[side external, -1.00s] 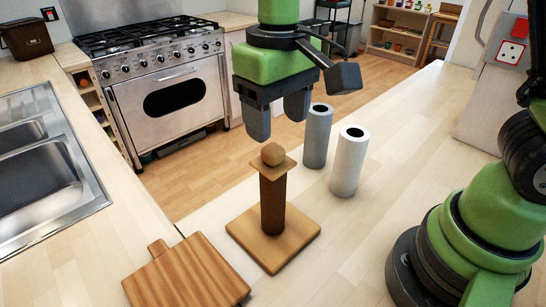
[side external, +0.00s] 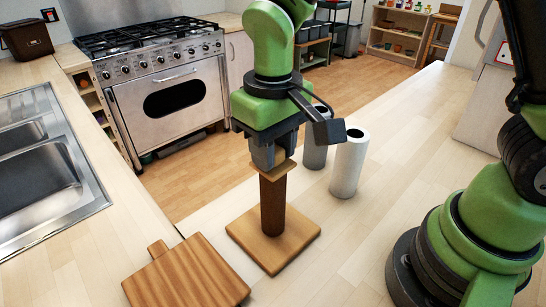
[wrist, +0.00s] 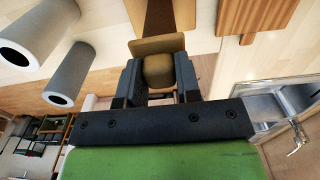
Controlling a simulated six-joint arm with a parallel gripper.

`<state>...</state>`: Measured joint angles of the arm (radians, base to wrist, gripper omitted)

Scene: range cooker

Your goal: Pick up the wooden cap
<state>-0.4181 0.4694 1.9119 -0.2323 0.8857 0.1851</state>
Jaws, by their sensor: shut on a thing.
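The wooden cap is a light square plate with a rounded knob. Its plate (side external: 273,170) sits at the top of a dark brown post (side external: 272,206) on a square wooden base (side external: 251,237). My gripper (side external: 268,160) has come down from above, its fingers closed on the knob, which they hide in the side view. In the wrist view my gripper (wrist: 158,82) has a finger on either side of the cap's knob (wrist: 158,70), with the plate just beyond. The cap looks level on the post; I cannot see a gap.
Two paper rolls, one grey (side external: 315,150) and one white (side external: 349,166), stand close to the right of the post. A striped cutting board (side external: 190,276) lies at the front left. A sink (side external: 45,160) is at the left. The counter to the front right of the base is clear.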

